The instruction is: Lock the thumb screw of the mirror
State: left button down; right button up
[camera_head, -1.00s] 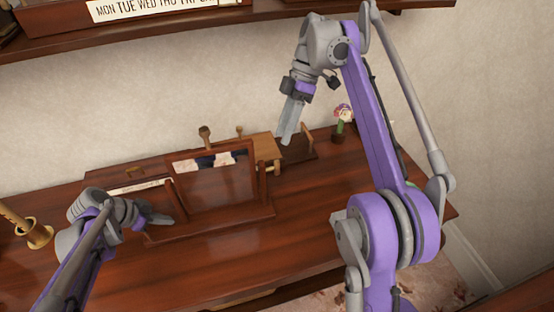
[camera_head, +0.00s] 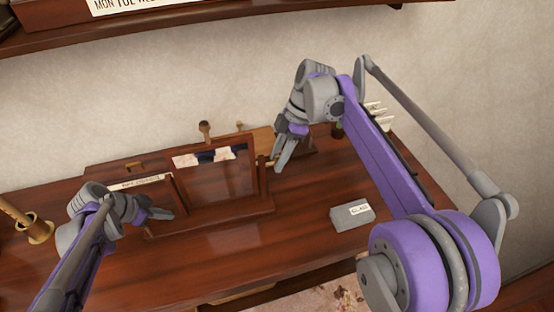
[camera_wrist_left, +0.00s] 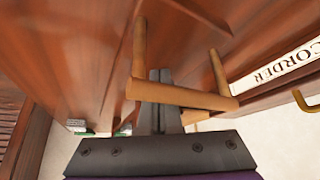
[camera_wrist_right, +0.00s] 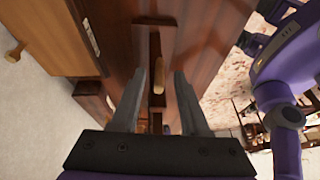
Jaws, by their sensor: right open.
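The mirror (camera_head: 222,180), a brown-framed panel on a wooden stand, stands upright on the desk. My right gripper (camera_head: 279,168) points down at its right side. In the right wrist view, a light wooden peg (camera_wrist_right: 158,78), apparently the thumb screw, shows in the gap between the open fingers (camera_wrist_right: 160,100). I cannot tell whether they touch it. My left gripper (camera_head: 168,214) is low at the stand's left.
A grey labelled box (camera_head: 352,215) lies on the desk right of the mirror. A brass candlestick (camera_head: 32,226) stands at the left. A wooden shelf (camera_head: 150,28) runs above. The desk front (camera_head: 190,258) is clear. A wooden peg (camera_head: 205,130) rises behind the mirror.

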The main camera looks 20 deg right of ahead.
jog(key=shift+a+f, duration=0.25)
jog(key=shift+f, duration=0.35)
grip_shut()
